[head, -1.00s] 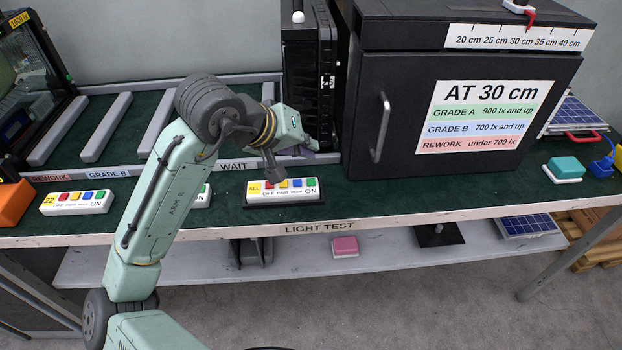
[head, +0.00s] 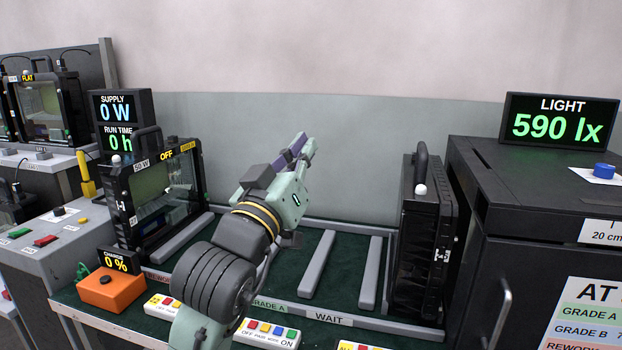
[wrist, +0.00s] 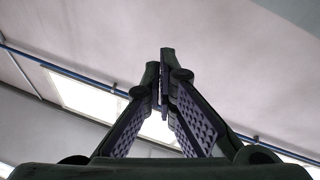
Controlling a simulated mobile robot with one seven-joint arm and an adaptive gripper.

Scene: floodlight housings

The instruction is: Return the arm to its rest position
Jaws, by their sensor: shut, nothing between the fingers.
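My gripper (head: 300,147) is raised above the green bench, with its fingers pointing up and a little right in the head view. My arm is bent, with its large dark joint below the gripper. In the wrist view my gripper (wrist: 163,60) has its two fingertips together with nothing between them, against the ceiling and a bright light panel. It touches no object in view.
A floodlight housing (head: 150,195) marked OFF stands left, and another dark housing (head: 420,240) stands at the WAIT area. The black test box (head: 470,180) is at right, with a display (head: 558,120) reading 590 lx. An orange charger (head: 110,290) and button remotes (head: 268,333) line the front edge.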

